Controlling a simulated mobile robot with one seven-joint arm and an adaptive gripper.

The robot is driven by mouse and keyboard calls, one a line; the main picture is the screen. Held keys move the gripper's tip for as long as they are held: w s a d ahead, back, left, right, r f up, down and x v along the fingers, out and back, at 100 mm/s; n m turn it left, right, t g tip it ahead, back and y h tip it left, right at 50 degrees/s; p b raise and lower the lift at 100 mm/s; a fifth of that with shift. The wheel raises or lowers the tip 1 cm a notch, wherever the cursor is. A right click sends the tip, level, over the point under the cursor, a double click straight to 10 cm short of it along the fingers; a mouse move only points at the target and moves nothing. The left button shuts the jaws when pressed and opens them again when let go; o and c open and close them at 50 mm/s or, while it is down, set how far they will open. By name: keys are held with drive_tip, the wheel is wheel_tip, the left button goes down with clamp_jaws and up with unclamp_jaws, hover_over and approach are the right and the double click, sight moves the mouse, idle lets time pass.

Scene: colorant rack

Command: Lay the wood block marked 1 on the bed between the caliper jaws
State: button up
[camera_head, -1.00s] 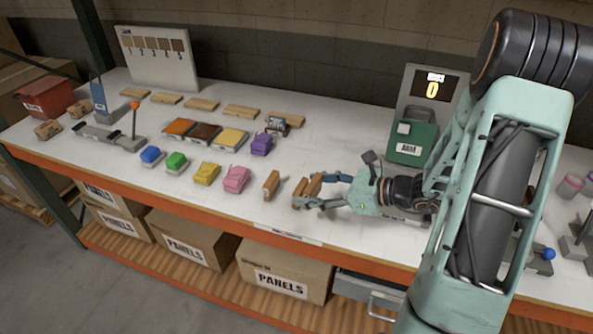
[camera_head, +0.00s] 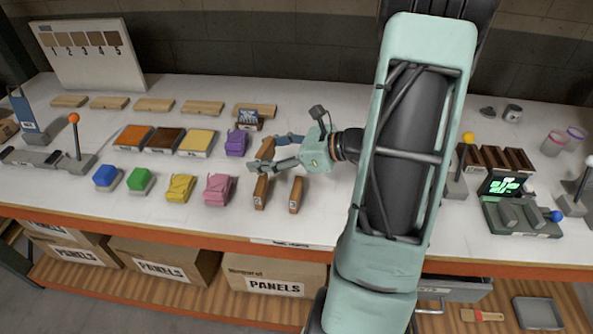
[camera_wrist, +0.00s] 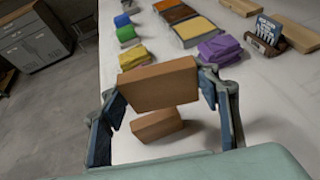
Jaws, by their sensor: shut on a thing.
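My gripper (camera_head: 264,151) is shut on a brown wood block (camera_wrist: 160,82), held between its two fingers above the white table. No number can be read on this block. A second wood block (camera_wrist: 157,124) stands below it in the wrist view. In the head view two blocks stand near the table's front edge, a left one (camera_head: 261,193) and a right one (camera_head: 295,195); their marks are not legible. A grey device with a green display (camera_head: 505,186) and rounded grey parts is at the right; I cannot tell for sure that it is the caliper.
Pink (camera_head: 218,189), yellow (camera_head: 180,188) and purple (camera_head: 236,143) bundles lie left of my gripper. A lever fixture (camera_head: 75,150) with an orange ball stands far left. Brown slotted blocks (camera_head: 495,157) and cups (camera_head: 553,143) are at the right. My arm hides the table's middle.

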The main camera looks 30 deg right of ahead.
drive_tip(key=s+d+r+m+t+h+b, duration=0.1)
drive_tip(key=s+d+m+t+h+b, duration=0.2)
drive_tip(key=s+d, duration=0.4)
drive_tip(key=s+d+r+m+h+b, duration=0.2)
drive_tip(key=s+d+m+h+b, duration=0.25)
drive_tip(key=d, duration=0.45)
drive_tip(key=shift+n, duration=0.35)
drive_tip(key=x, duration=0.5)
drive_tip(key=f+b+x, duration=0.1)
drive_tip(key=x, duration=0.4)
drive_tip(key=s+d+f+b+x, duration=0.1)
drive_tip(key=x, duration=0.4)
drive_tip(key=shift+f, duration=0.3)
drive_tip(key=shift+w+f, duration=0.15)
drive_tip(key=shift+w, duration=0.05)
drive_tip(key=shift+w+f+b, duration=0.2)
drive_tip(key=shift+f+b, duration=0.15)
drive_tip(key=shift+f, duration=0.6)
drive_tip(key=shift+w+f+b, duration=0.15)
drive_tip(key=shift+f+b, duration=0.15)
drive_tip(key=shift+f, duration=0.65)
drive_tip(key=shift+f, duration=0.15)
drive_tip(key=o, duration=1.1)
